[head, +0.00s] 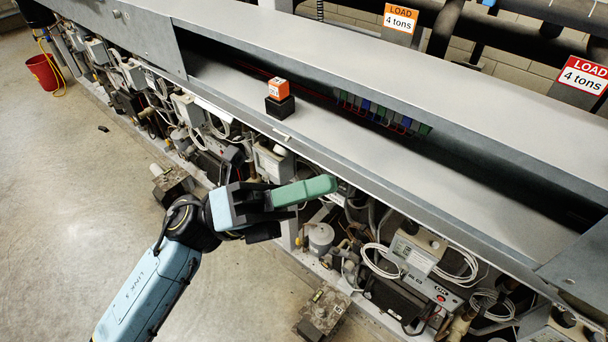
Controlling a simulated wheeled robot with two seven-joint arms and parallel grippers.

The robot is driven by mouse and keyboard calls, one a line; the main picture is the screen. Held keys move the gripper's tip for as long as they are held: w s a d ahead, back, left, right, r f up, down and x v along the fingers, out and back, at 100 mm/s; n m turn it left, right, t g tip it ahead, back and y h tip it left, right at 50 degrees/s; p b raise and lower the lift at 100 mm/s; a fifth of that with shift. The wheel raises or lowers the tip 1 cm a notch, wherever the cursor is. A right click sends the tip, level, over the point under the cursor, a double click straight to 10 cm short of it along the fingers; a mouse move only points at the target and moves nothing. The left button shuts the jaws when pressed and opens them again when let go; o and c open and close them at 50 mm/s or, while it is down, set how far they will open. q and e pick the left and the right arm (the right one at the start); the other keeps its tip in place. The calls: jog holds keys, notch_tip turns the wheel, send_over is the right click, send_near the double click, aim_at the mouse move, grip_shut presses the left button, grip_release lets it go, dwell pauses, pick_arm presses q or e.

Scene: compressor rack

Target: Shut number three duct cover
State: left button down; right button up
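The long grey duct of the rack has an open middle section, with coloured terminal blocks (385,111) and red wires inside. A long flat grey panel (400,155) lies lowered in front of this opening and looks like its cover. I see no number on it. My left gripper (291,208) is in front of the rack, below the panel's front edge and apart from it as far as I can tell. A rounded green piece (305,190) extends from its black fingers. I cannot tell whether it is held or part of the gripper. My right gripper is not in view.
An orange cube on a black block (280,106) stands on the lowered panel. Closed duct sections (130,30) lie at left and right. Compressor units, hoses and cables (400,265) crowd below. A red bucket (43,72) stands far left. The concrete floor (60,200) is mostly clear.

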pick_arm(q)
jog(key=w+d+r+n+t+y+p, duration=0.1)
jog(key=r+n+p, duration=0.1)
jog(key=p, duration=0.3)
jog(key=w+d+r+n+t+y+p, duration=0.1)
jog(key=w+r+n+p, duration=0.1)
jog(key=p, duration=0.3)
jog(key=w+d+r+n+t+y+p, duration=0.1)
jog(key=d+r+n+p, duration=0.1)
jog(key=p, duration=0.4)
jog(key=shift+w+n+t+y, duration=0.25)
jog(key=shift+n+t+y, duration=0.05)
jog(key=shift+w+d+p, duration=0.25)
jog(key=shift+w+p, duration=0.1)
jog(key=shift+w+d+r, duration=0.1)
jog(key=shift+w+d, duration=0.3)
jog(key=shift+w, duration=0.05)
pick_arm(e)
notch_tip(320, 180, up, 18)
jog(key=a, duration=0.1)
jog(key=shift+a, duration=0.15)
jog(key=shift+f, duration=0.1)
